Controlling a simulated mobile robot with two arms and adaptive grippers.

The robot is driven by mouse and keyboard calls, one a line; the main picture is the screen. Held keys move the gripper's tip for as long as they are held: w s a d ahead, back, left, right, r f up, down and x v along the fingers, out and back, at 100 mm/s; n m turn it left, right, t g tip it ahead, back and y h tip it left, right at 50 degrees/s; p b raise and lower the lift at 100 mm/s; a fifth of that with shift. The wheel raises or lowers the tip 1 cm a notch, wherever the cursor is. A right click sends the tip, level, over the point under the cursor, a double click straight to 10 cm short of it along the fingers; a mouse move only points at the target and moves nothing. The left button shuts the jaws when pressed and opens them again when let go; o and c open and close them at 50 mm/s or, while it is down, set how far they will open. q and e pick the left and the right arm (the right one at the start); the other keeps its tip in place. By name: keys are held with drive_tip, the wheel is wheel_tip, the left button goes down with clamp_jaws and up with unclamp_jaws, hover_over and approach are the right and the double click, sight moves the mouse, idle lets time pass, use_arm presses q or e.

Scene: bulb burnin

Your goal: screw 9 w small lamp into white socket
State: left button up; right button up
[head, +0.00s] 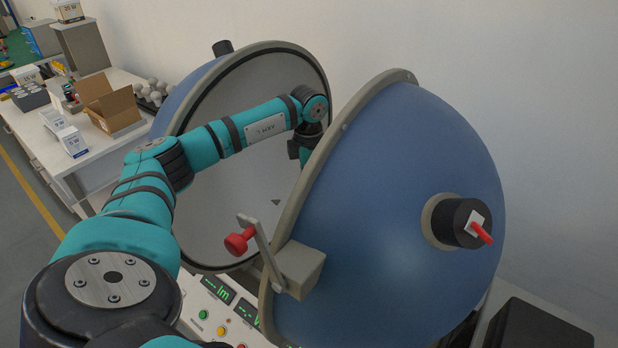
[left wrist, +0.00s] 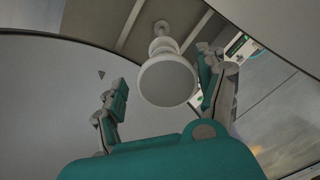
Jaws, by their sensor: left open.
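A white round lamp (left wrist: 168,80) shows in the left wrist view between the two fingers of my left gripper (left wrist: 162,97). The fingers stand apart; the left finger is clear of the lamp, and the right finger is close to its side. The lamp's narrower neck points away from the camera toward a pale round fitting (left wrist: 165,29), perhaps the white socket. I cannot tell how far the lamp is seated in it. In the head view my left arm reaches between the two sphere halves, and the near half hides the gripper and lamp. My right gripper is not in view.
The open sphere has a far half (head: 225,165) and a blue near half (head: 400,200) close to my arm. A red-knobbed latch (head: 238,243) sticks out at the rim. A control panel (head: 215,318) lies below. The left table holds an open carton (head: 108,105) and several bulbs (head: 152,90).

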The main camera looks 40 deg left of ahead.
use_arm(q)
drive_tip(key=n, duration=0.2)
drive_tip(key=shift+w+n, duration=0.1)
drive_tip(key=shift+n, duration=0.2)
drive_tip(key=shift+r, duration=0.1)
drive_tip(key=c, duration=1.1)
drive_tip(key=shift+o, duration=0.2)
drive_tip(key=shift+m, duration=1.1)
drive_tip(key=m+b, duration=0.1)
drive_tip(key=m, duration=0.8)
drive_tip(key=shift+s+b, duration=0.3)
drive_tip(key=shift+b, duration=0.05)
drive_tip(key=m, duration=0.6)
drive_tip(key=shift+s+b, duration=0.15)
drive_tip(key=shift+b, duration=0.25)
drive_tip(key=m, duration=0.5)
drive_tip(key=shift+s+m, duration=0.1)
drive_tip(key=shift+m, duration=0.2)
